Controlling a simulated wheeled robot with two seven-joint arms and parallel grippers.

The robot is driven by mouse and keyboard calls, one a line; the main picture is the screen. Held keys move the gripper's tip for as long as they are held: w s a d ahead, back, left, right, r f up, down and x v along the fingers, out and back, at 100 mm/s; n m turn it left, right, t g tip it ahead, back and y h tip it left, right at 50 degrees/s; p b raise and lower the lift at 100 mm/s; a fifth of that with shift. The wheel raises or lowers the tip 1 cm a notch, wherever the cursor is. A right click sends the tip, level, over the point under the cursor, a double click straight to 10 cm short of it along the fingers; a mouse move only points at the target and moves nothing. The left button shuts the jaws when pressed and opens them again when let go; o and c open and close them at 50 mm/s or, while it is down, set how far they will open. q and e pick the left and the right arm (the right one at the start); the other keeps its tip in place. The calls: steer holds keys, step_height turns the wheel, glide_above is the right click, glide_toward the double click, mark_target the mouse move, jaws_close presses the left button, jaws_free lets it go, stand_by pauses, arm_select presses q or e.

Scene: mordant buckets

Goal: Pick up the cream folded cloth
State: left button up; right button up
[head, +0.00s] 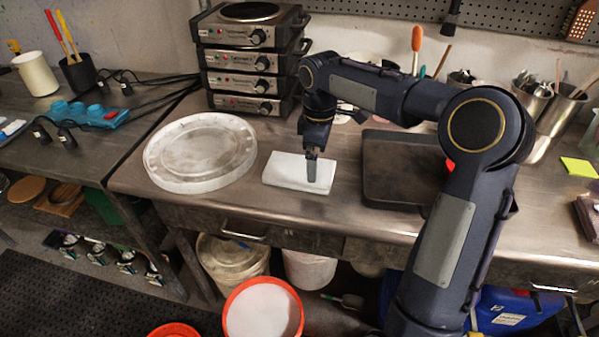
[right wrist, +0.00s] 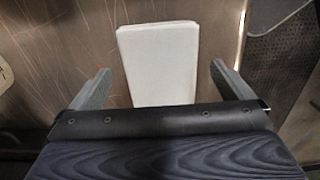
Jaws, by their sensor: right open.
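The cream folded cloth (head: 287,168) lies flat on the metal worktop, a pale rectangular block near the front edge. My right gripper (head: 311,172) points down over the right part of the cloth in the head view. In the right wrist view the cloth (right wrist: 160,65) lies between the two spread fingers of my right gripper (right wrist: 157,85), with a gap on each side. The gripper is open and empty. I cannot tell how far above the cloth the fingertips are. My left gripper is not in view.
A round whitish lid or tray (head: 200,150) lies left of the cloth. A dark flat case (head: 390,170) lies close on its right. Stacked hot plates (head: 250,62) stand behind. The worktop's front edge (head: 250,205) is near, with buckets (head: 262,312) below it.

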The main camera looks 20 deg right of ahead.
mark_target(300, 172)
steer(key=f, duration=0.5)
steer(key=shift+w, duration=0.2)
steer(key=c, duration=0.7)
steer(key=shift+c, duration=0.2)
steer(key=shift+r, duration=0.15)
